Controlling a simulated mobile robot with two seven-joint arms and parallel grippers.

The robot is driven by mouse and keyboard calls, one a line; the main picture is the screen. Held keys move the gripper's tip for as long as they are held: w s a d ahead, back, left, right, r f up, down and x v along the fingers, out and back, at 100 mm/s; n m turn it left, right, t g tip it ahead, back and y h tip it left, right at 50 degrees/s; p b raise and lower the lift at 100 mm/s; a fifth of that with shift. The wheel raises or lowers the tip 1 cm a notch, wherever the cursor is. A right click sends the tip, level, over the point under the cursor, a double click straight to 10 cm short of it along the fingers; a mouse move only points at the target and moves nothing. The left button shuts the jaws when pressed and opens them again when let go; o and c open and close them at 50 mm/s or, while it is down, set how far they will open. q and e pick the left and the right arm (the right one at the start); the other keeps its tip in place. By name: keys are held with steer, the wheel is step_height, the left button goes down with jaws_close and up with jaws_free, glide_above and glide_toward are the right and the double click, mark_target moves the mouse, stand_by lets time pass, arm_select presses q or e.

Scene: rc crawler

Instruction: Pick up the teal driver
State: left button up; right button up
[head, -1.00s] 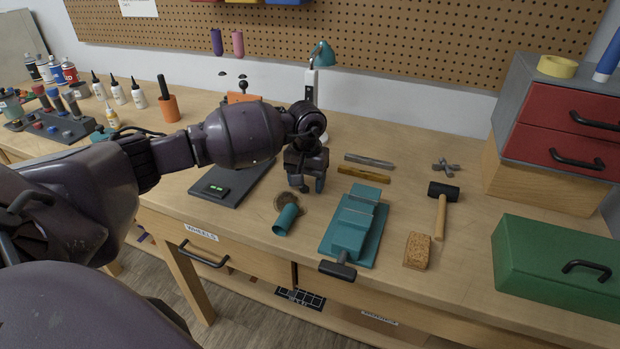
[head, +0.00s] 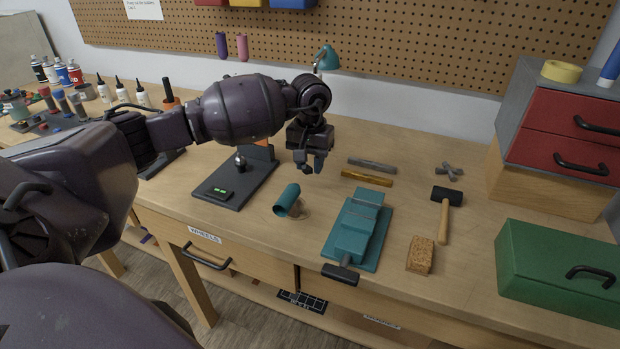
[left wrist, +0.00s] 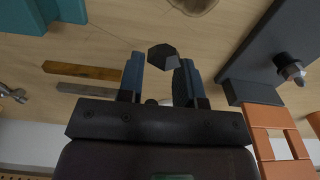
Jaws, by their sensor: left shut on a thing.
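The teal driver (head: 288,200) shows its thick teal handle in the head view, tilted, just below and left of my left gripper (head: 310,165). The handle is raised over a round mark or disc on the bench, in line with the fingers. My left gripper is shut on the driver, most likely by its narrow part, which the head view barely shows. In the left wrist view the blue fingers of my left gripper (left wrist: 159,80) stand either side of a dark six-sided piece. The teal handle cannot be made out there. My right gripper is not in view.
A teal vise (head: 352,235) stands right of the driver, with a cork block (head: 421,255) and a hammer (head: 443,215) beyond. A dark plate (head: 233,190) with a post lies to the left. A brass bar (head: 366,178) and a grey bar (head: 372,166) lie behind.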

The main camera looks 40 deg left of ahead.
arm_select(q)
step_height(320, 180, up, 13)
steer(key=shift+r, duration=0.2)
